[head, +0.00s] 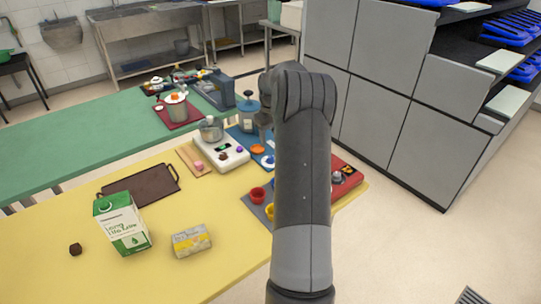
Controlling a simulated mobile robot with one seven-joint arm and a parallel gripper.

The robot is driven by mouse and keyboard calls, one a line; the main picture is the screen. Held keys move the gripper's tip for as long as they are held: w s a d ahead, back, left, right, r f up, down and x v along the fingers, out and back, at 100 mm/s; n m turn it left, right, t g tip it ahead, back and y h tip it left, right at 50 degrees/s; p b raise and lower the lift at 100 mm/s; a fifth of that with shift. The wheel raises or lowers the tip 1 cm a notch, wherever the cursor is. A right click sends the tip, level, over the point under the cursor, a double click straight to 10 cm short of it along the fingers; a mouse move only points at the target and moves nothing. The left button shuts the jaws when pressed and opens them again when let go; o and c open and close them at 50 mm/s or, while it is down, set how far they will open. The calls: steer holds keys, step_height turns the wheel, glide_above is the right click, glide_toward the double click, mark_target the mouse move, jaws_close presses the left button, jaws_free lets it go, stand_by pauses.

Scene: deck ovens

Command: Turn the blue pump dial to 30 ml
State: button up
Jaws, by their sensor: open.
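A container with a blue top and a pale label, which looks like the blue pump (248,116), stands upright on a blue mat (238,134) near the far right end of the yellow table. Its dial and any markings are too small to read. My grey arm rises in front of it and bends over at the top. My gripper (264,135) points down just right of the pump, mostly hidden behind my arm. I cannot tell whether it touches the pump. Its jaws are open, and I see nothing held in them.
A white scale (219,153) with a metal pot on it stands left of the pump. Red and yellow cups (257,195) and a red tray (349,178) lie nearer. A carton (122,224), a yellow box (191,241) and a brown tray (140,180) are at left.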

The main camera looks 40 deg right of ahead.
mark_target(271, 157)
step_height(271, 157, down, 8)
steer(key=shift+f, duration=0.25)
steer(key=shift+c, duration=0.5)
steer(key=c, duration=0.9)
steer(key=shift+o, duration=0.2)
steer(key=m, duration=0.3)
steer(key=shift+m, duration=2.3)
